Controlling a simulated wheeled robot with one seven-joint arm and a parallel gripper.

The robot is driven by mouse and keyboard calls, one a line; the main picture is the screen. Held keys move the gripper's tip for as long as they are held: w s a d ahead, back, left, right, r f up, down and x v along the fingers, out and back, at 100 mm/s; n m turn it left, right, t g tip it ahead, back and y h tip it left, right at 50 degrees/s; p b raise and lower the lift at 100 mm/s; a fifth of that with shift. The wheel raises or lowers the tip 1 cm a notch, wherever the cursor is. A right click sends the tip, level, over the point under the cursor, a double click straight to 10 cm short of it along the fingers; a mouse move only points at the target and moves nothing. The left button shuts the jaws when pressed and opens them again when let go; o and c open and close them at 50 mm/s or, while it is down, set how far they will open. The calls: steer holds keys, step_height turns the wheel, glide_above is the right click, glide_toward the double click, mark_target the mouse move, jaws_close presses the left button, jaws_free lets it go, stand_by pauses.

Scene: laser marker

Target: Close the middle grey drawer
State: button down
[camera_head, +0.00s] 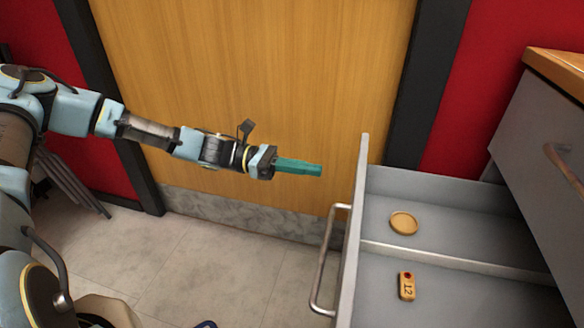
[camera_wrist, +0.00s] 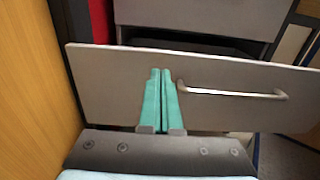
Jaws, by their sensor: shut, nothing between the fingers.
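The grey drawer (camera_head: 360,215) is pulled out from the cabinet at the right in the head view. Its front panel also shows in the wrist view (camera_wrist: 110,80), with a metal bar handle (camera_wrist: 232,91). The handle (camera_head: 328,260) faces left in the head view. My gripper (camera_head: 318,170) has teal fingers, shut and empty. It is to the left of the drawer front, near its far end, with a visible gap in the head view. In the wrist view the fingertips (camera_wrist: 160,72) overlap the panel left of the handle; contact cannot be told.
Inside the drawer lie a round yellow disc (camera_head: 404,222) and a small tan block marked 12 (camera_head: 407,286), parted by a divider (camera_head: 450,260). A wooden door (camera_head: 260,80) stands behind my arm. The cabinet's wooden top (camera_head: 560,72) is at right.

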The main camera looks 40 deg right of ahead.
steer(key=x, duration=0.7)
steer(key=shift+b, duration=0.45)
steer(key=p+x, duration=0.6)
steer(key=x, duration=2.5)
steer(key=shift+p, duration=0.35)
steer(key=shift+d+r, duration=0.15)
steer(key=shift+w, duration=0.1)
